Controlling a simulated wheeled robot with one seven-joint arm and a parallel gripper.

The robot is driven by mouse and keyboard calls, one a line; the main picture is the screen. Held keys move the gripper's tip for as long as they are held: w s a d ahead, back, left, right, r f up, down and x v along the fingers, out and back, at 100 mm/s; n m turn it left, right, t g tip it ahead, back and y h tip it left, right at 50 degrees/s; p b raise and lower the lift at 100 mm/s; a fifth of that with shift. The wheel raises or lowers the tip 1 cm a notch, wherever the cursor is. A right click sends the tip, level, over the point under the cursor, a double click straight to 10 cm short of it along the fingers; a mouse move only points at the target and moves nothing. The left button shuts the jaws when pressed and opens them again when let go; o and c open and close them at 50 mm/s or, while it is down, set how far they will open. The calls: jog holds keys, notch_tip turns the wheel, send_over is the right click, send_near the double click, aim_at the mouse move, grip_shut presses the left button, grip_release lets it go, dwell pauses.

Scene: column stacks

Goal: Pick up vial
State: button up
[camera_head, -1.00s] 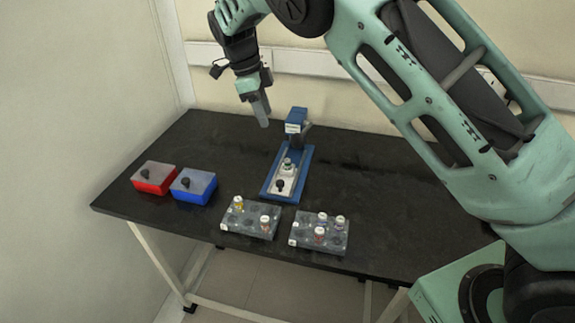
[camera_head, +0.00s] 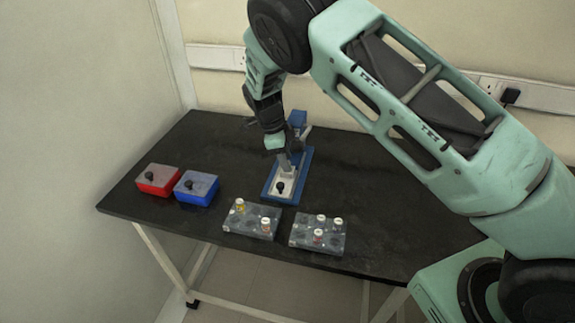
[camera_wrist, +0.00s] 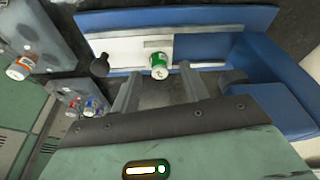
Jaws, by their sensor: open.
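My gripper (camera_head: 285,163) is open, above the white plate of the blue device (camera_head: 269,191) on the black table. In the wrist view the gripper (camera_wrist: 158,85) has its two fingers apart, and a green-labelled vial with a white cap (camera_wrist: 159,66) shows just beyond the gap between them, on the white plate of the blue device (camera_wrist: 185,20). The vial is hidden behind my gripper in the head view. Other vials stand in two grey racks: a yellow one (camera_head: 240,205) and a red one (camera_head: 265,224) in the left rack, and several in the right rack (camera_head: 333,243).
A red box (camera_head: 154,187) and a blue box (camera_head: 195,195), both with grey lids and black knobs, stand at the left. The table's right side is clear.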

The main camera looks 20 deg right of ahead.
jog(key=shift+d+f, duration=0.1)
jog(key=shift+f, duration=0.45)
grip_shut()
jog(key=shift+r, duration=0.15)
